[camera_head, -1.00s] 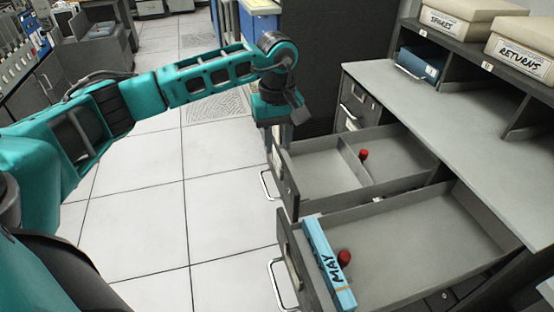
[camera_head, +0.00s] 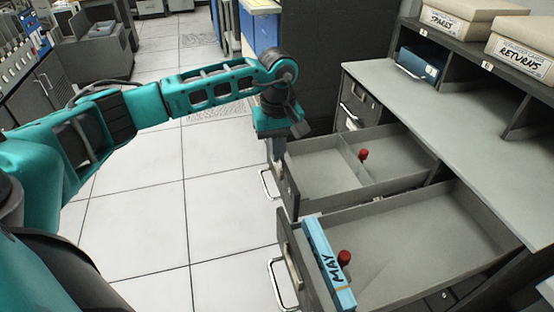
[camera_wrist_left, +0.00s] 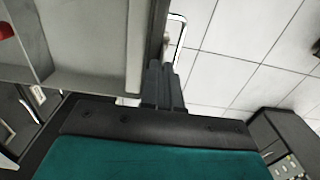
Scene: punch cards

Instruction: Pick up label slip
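I cannot make out a label slip for certain in either view. My left gripper (camera_head: 277,150) points down at the front of the upper open drawer (camera_head: 318,180), near its far corner. In the left wrist view its dark fingers (camera_wrist_left: 165,83) are close together beside the drawer's front panel. No clear gap shows between them, and I cannot tell if anything thin is between them. A small pale spot (camera_wrist_left: 167,41) shows just past the fingertips, too small to identify. My right gripper is not in view.
The lower open drawer (camera_head: 430,235) holds a blue card stack marked MAY (camera_head: 328,262) and a red knob (camera_head: 344,257). The upper drawer has a divider and another red knob (camera_head: 363,154). Boxes stand on the shelf above the grey counter (camera_head: 440,110).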

